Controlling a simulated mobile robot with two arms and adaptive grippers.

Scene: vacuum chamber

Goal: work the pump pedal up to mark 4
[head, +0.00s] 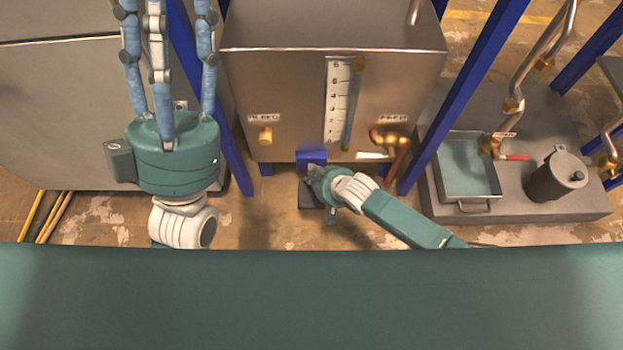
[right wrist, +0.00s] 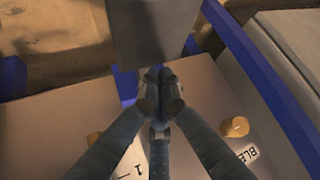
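The pump pedal (head: 306,194) is a dark block low in front of the metal tank, below a blue bracket (head: 311,157). My right gripper (head: 316,174) is over it and partly hides it. In the right wrist view its fingers (right wrist: 160,82) are drawn together, with nothing visible between them, close to a grey block that looks like the pedal (right wrist: 152,35); contact cannot be told. The white numbered scale (head: 338,100) is on the tank front beside a slanted tube (head: 352,108); its level is not readable. My left gripper (head: 166,60) is raised, fingers spread, tips near the top edge.
The metal tank (head: 290,80) has a brass bleed knob (head: 265,135) at left and a brass valve (head: 388,137) at right. Blue posts (head: 462,95) flank it. At right, a tray (head: 466,168) and a grey pot (head: 557,178) stand on a platform.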

